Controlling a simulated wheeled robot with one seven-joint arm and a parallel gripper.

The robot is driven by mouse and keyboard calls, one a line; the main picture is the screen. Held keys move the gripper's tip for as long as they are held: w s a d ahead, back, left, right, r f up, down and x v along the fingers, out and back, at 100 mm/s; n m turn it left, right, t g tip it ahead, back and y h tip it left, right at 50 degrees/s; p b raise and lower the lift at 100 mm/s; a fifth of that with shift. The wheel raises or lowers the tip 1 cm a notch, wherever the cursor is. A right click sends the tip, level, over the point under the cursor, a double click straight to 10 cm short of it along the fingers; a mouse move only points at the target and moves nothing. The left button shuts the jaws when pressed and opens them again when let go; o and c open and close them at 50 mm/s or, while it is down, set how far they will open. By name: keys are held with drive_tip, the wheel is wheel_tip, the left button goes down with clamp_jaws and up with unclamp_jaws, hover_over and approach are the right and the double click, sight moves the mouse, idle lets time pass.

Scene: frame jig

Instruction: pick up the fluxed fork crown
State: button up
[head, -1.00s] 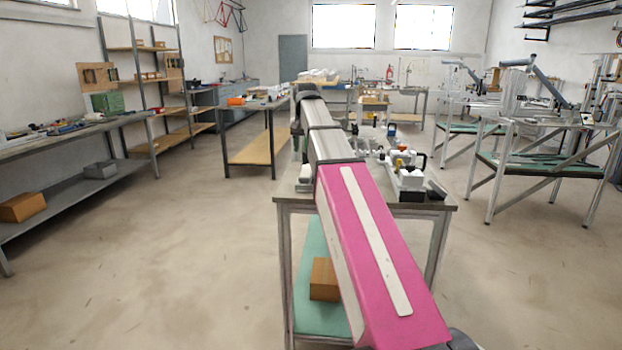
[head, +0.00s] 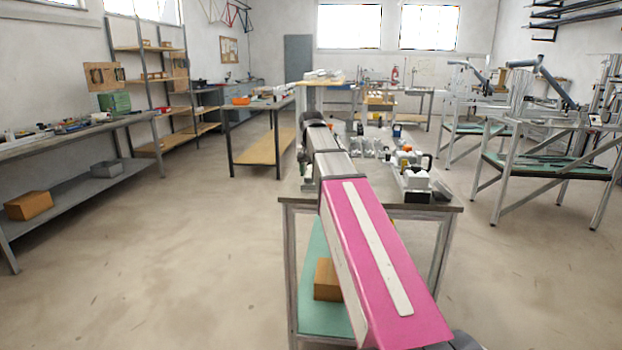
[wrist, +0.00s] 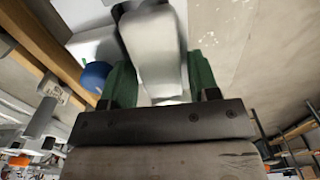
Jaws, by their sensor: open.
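My gripper (wrist: 161,88) shows in the wrist view as two green fingers standing apart above a dark bar. A pale grey-white piece (wrist: 153,45) lies in line with the space between them. I cannot tell whether it touches a finger, or whether it is the fork crown. In the head view my pink and grey arm reaches over the near workbench (head: 440,203); the gripper is not clearly seen there. Small white and dark items (head: 415,180) stand on the right of the bench top. I cannot pick out the fork crown among them.
In the wrist view a blue rounded thing (wrist: 95,77) is beside the left finger and a wooden beam (wrist: 45,45) crosses at upper left. In the head view a brown box (head: 327,279) sits on the bench's lower shelf. Open floor (head: 170,260) lies to the left.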

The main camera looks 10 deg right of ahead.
drive_tip(key=c, duration=0.8)
